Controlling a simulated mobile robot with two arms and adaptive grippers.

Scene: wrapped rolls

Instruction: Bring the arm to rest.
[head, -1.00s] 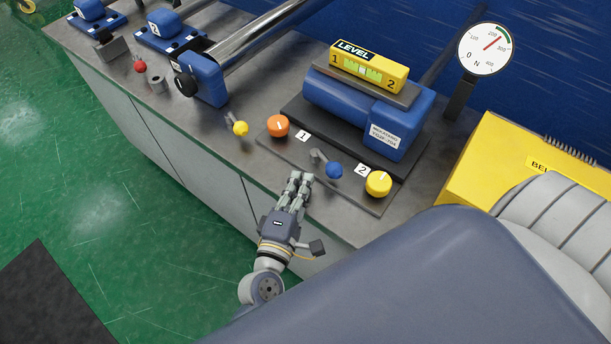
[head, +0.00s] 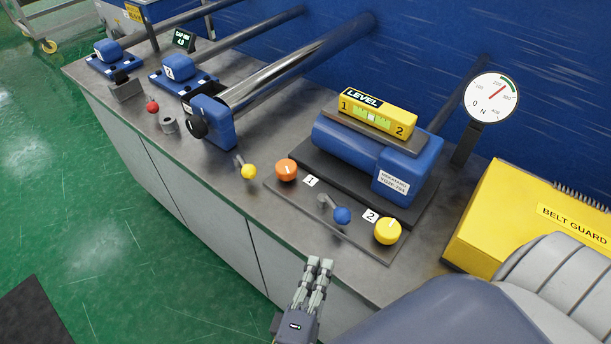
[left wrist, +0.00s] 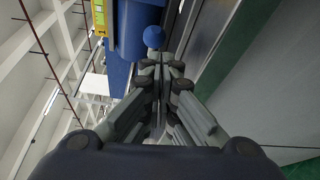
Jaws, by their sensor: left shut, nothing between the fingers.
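My left gripper (head: 316,272) is at the bottom of the head view, in front of the bench's near edge and below the blue-knobbed lever (head: 341,214). Its grey fingers are together with nothing between them. The left wrist view shows the same shut fingers (left wrist: 162,75) from behind, with a blue ball knob (left wrist: 154,37) just past the tips. The fingers look apart from the knob. Most of the left arm is out of the head view. My right gripper is not in view.
The grey bench (head: 218,188) carries a yellow-knobbed lever (head: 248,171), an orange knob (head: 286,169), a yellow knob (head: 387,231) and a blue unit with a yellow level (head: 377,113). A dial gauge (head: 490,98) and yellow belt guard (head: 527,215) stand right. Green floor is open at left.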

